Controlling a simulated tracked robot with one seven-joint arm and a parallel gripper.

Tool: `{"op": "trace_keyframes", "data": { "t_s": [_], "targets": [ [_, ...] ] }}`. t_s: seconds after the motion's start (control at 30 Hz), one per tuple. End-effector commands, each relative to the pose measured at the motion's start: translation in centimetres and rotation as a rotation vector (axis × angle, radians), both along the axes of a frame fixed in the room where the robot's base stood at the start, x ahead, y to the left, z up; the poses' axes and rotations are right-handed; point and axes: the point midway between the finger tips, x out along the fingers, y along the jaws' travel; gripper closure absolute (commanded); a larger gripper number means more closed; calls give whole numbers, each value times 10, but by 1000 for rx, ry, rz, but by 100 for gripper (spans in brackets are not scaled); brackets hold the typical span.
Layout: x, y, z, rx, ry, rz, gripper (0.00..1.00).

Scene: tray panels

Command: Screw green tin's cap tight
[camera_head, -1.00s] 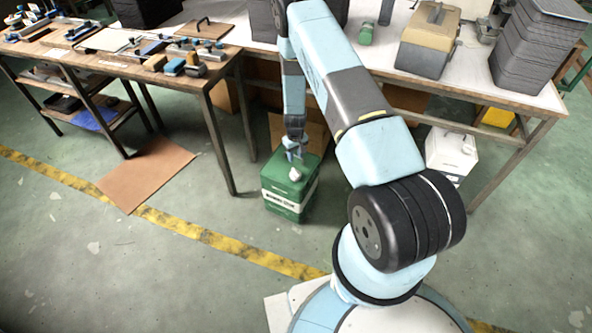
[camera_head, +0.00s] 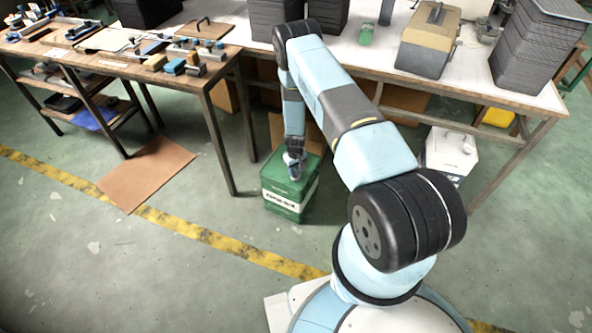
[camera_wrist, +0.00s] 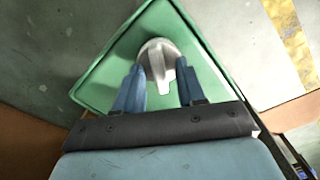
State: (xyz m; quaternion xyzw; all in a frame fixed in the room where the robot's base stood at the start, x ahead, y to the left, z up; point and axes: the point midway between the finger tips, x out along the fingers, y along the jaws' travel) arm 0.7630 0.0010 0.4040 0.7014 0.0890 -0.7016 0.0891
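The green tin (camera_head: 290,190) stands upright on the floor in front of the benches, with a white label band on its side. Its pale grey cap (camera_wrist: 158,55) sits on the tin's green top (camera_wrist: 112,75) in the wrist view, with a raised grip bar across it. My gripper (camera_wrist: 164,76) is over the cap with its two blue fingers apart, one on each side of the grip bar. A gap shows between the fingers and the bar. In the head view my gripper (camera_head: 294,172) is just above the tin's top and largely hides the cap.
A white container (camera_head: 447,160) stands on the floor to the right, under the long bench (camera_head: 470,80). A tool table (camera_head: 120,62) stands at left, its leg near the tin. A brown sheet (camera_head: 147,175) lies on the floor at left. The floor in front of the tin is clear.

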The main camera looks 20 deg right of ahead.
Motion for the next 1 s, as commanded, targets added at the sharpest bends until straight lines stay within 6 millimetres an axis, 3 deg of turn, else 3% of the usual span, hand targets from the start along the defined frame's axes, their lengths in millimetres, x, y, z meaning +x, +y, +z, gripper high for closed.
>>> {"op": "trace_keyframes", "data": {
  "t_s": [0.13,0.53,1.0],
  "targets": [
    [0,0,0,0,0,0,63],
    [0,0,0,0,0,0,100],
    [0,1,0,0,0,-37,100]
  ]
}}
